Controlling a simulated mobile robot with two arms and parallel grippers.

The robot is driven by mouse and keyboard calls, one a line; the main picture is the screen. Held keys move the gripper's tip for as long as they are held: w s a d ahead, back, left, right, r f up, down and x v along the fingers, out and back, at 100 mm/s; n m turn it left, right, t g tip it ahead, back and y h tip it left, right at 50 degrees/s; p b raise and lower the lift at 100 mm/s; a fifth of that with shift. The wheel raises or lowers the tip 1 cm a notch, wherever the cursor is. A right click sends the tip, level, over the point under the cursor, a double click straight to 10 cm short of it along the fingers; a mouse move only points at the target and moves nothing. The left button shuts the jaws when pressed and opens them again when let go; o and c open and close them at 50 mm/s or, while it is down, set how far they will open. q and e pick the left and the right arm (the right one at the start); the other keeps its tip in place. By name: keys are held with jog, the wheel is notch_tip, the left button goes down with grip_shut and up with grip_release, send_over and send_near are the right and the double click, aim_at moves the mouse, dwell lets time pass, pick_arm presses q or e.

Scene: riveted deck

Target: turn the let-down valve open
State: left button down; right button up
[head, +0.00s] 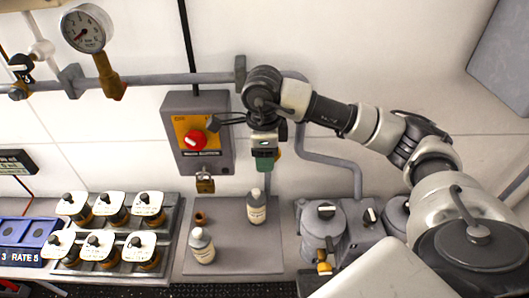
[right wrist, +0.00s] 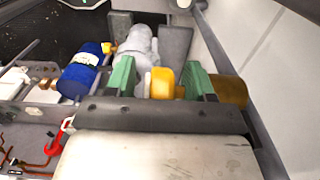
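In the right wrist view a yellow handle (right wrist: 162,82) lies between the two green fingertips of my right gripper (right wrist: 161,85), with a visible gap to the fingers. A brass cylinder (right wrist: 229,90) is just beyond the right finger; the two look like parts of the let-down valve, but I cannot be sure. In the head view my right gripper (head: 265,160) points down in front of the wall, beside the grey switch box, and hides what is behind it. It is open. My left gripper is not in view.
The grey box (head: 222,163) carries a red knob (head: 195,140) and a padlock (head: 205,182). Two bottles (head: 256,207) (head: 201,246) stand on a grey tray below. A gauge (head: 87,28) sits on the wall pipe. Several white-topped jars (head: 145,203) stand left.

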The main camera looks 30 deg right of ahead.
notch_tip(320, 180, up, 4)
jog(key=shift+r+b, duration=0.2)
jog(key=shift+b, duration=0.75)
jog(key=shift+a+r, duration=0.1)
jog(key=shift+r, duration=3.1)
